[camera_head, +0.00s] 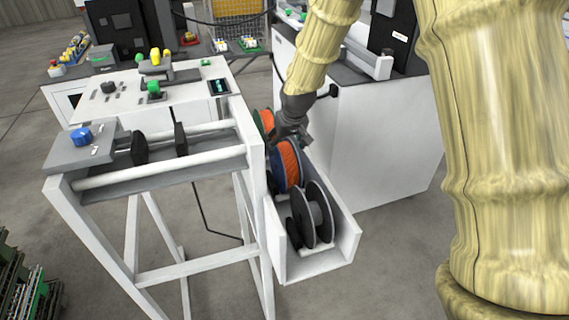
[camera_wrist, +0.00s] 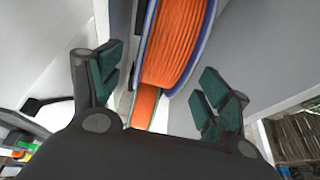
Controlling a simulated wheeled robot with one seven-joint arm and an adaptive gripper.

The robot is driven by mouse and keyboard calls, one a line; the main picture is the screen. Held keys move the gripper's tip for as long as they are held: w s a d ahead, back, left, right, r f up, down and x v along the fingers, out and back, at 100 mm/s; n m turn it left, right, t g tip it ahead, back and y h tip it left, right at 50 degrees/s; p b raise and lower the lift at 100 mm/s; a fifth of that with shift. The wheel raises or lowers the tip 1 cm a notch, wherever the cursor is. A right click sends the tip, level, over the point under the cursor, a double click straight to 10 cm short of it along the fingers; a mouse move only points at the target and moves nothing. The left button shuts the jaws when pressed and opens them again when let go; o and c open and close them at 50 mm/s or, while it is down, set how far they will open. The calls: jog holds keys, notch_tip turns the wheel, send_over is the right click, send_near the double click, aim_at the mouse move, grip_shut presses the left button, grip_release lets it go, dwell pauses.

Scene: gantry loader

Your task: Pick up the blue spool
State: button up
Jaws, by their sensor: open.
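The blue spool (camera_head: 277,168) has blue flanges and orange filament. It stands upright in a white trough on the side of the white bench, between a green-rimmed spool (camera_head: 264,122) behind and a dark spool (camera_head: 313,214) in front. My gripper (camera_head: 287,138) is over the trough, close above the blue spool. In the wrist view, my gripper (camera_wrist: 161,85) is open, with a green-padded finger on each side of the blue spool (camera_wrist: 174,45).
The white trough (camera_head: 348,238) has raised side walls close around the spools. The white bench (camera_head: 150,95) adjoins it on the left, with a blue knob (camera_head: 81,136) and rails. A white cabinet (camera_head: 375,140) stands to the right. Open floor lies in front.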

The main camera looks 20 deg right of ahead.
jog(key=shift+x, duration=1.1)
jog(key=shift+w+f, duration=0.15)
jog(key=shift+f, duration=0.05)
jog(key=shift+c, duration=0.2)
jog(key=shift+a+r, duration=0.1)
jog(key=shift+r, duration=0.05)
jog(key=c, duration=1)
grip_shut()
